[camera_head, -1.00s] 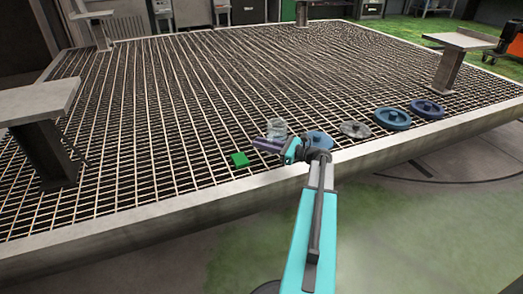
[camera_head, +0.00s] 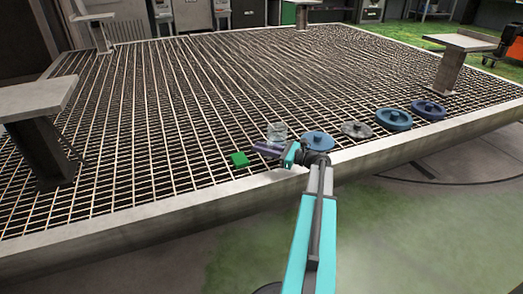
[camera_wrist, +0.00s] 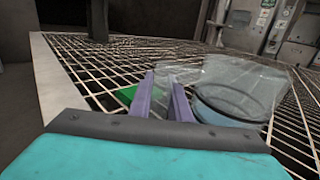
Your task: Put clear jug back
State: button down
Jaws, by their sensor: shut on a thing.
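The clear jug (camera_head: 277,133) is see-through and looks roughly upright, over the grating near its front edge. It also shows in the wrist view (camera_wrist: 243,88), right of the fingers, with a bluish lower part. My gripper (camera_head: 271,149) has purple fingers and is shut on the jug. In the wrist view the fingers (camera_wrist: 163,84) close at the jug's left side, where a clear handle-like part shows. I cannot tell whether the jug's base touches the grating.
A green block (camera_head: 239,159) lies left of the jug. A blue round disc (camera_head: 319,139), a grey one (camera_head: 356,129) and two more blue discs (camera_head: 394,119) line the front edge to the right. Pedestals (camera_head: 40,102) stand at the corners. The grating behind the jug is clear.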

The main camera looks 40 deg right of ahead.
jog(key=c, duration=1.6)
grip_release()
jog(key=shift+f, duration=0.15)
jog(key=shift+c, duration=0.2)
jog(key=shift+s+d+r, duration=0.15)
jog(key=shift+s+r, duration=0.1)
jog(key=shift+s, duration=0.1)
jog(key=p+v, duration=0.4)
jog(key=v, duration=0.7)
jog(key=shift+s+f+p, duration=0.1)
jog(key=shift+s+p, duration=0.05)
jog(key=shift+p, duration=0.15)
jog(key=shift+s, duration=0.15)
